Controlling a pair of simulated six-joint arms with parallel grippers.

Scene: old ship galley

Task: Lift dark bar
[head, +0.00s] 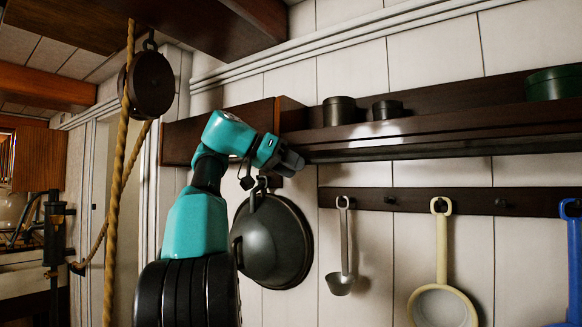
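A long dark bar (450,131) runs along the front of the wall shelf, from mid-picture to the right edge. A second dark strip with pegs, the peg rail (470,200), is fixed to the wall below it; I cannot tell for certain which one the task means. My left gripper (292,161), at the end of a teal arm, is at the left end of the shelf's front bar, close to its lower edge. Whether it touches the bar is not clear. Its dark fingers blend into the dark wood, so their opening cannot be made out. My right gripper is not in view.
Two dark canisters (339,110) (388,109) and a green tin (554,83) stand on the shelf. A dark lid or pan (275,245), a ladle (341,283) and a cream skimmer (441,300) hang below. A rope (119,170) hangs from a pulley (151,84) at left.

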